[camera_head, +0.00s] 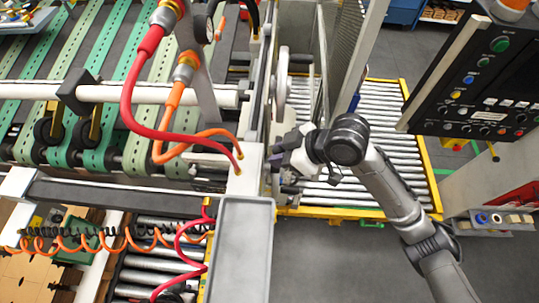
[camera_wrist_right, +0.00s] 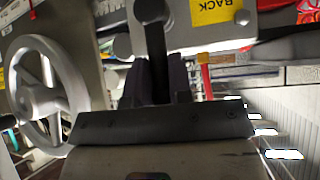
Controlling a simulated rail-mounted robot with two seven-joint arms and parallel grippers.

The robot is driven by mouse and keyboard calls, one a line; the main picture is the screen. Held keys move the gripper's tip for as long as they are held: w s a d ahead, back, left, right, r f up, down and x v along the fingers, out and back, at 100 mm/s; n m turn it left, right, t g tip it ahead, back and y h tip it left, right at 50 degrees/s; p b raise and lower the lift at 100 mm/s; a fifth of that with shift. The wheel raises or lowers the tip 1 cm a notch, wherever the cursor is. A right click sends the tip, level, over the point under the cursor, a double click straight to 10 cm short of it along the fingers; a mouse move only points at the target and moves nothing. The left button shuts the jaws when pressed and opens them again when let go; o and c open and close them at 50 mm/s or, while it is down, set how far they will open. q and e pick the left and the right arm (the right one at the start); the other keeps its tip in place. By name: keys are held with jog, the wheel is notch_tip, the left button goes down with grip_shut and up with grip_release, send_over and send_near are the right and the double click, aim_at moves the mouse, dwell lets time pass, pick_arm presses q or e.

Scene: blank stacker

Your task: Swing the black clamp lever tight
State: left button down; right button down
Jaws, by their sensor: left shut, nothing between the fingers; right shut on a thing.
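The black clamp lever (camera_wrist_right: 155,45) stands in the upper middle of the right wrist view, with a rounded dark end at its top. My right gripper (camera_wrist_right: 158,82) is shut on the lever, one dark finger on each side of its shaft. In the head view my right gripper (camera_head: 278,161) is at the side of the machine frame, just above the grey tray, and the lever is too small and covered to make out there. The lever's lower part is hidden between the fingers. My left gripper is in neither view.
A grey handwheel (camera_wrist_right: 45,95) is close on the left in the right wrist view. A plate with a yellow BACK label (camera_wrist_right: 215,12) is near the lever. In the head view, a roller conveyor (camera_head: 350,190) lies under my right arm, and a control panel (camera_head: 480,80) stands right.

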dwell(0.4)
jog(key=c, duration=1)
grip_release()
jog(key=shift+c, duration=0.2)
jog(key=shift+w, duration=0.1)
jog(key=shift+d, duration=0.1)
jog(key=b+v, duration=0.4)
jog(key=v, duration=0.9)
jog(key=shift+d+r, duration=0.2)
jog(key=shift+r, duration=0.1)
